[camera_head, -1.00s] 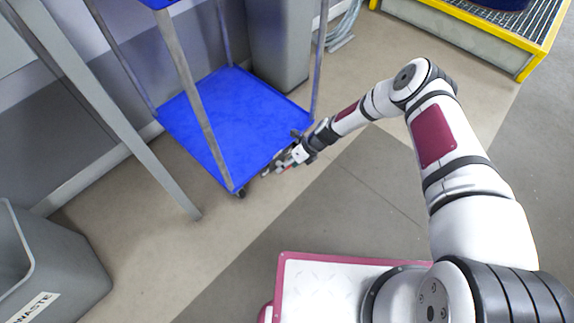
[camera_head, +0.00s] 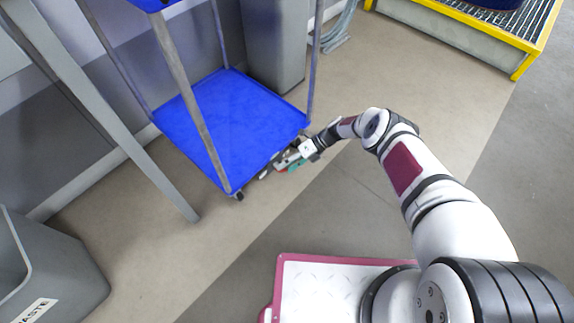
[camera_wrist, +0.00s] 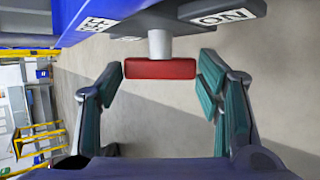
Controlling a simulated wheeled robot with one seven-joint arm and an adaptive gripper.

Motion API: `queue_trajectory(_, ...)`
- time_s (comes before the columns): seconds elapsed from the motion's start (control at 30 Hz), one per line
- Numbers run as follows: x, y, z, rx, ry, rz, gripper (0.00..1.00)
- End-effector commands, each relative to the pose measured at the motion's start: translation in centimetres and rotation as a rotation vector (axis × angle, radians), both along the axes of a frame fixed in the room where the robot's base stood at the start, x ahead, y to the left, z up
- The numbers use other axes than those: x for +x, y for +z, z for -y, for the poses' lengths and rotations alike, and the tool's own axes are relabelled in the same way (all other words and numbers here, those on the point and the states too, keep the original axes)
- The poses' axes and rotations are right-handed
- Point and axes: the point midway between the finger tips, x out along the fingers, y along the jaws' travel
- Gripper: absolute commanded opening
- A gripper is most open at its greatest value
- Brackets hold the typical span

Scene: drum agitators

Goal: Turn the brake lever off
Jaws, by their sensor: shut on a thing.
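The brake lever is a red bar (camera_wrist: 160,69) on a short grey stem under the edge of the blue cart, in the wrist view. An ON label (camera_wrist: 224,17) is to the right of the stem and another label (camera_wrist: 95,24), hard to read, is to the left. My gripper (camera_wrist: 162,66) has its teal-padded fingers at the two ends of the red bar and is shut on it. In the head view my gripper (camera_head: 277,170) is at the front edge of the cart's blue lower shelf (camera_head: 215,120); the lever is too small to make out there.
Cart posts (camera_head: 190,95) rise from the shelf. A grey waste bin (camera_head: 65,270) stands at lower left, and another grey bin (camera_head: 272,50) behind the cart. A yellow-edged grated platform (camera_head: 480,30) is at upper right. The floor right of the cart is clear.

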Motion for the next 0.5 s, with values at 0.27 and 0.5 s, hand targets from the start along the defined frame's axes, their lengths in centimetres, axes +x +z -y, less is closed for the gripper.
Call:
queue_trajectory(0.27,-0.02,-0.21,0.08,0.02,-0.001,-0.03,0.32)
queue_trajectory(0.5,-0.05,-0.2,0.07,0.024,0.0,-0.037,0.32)
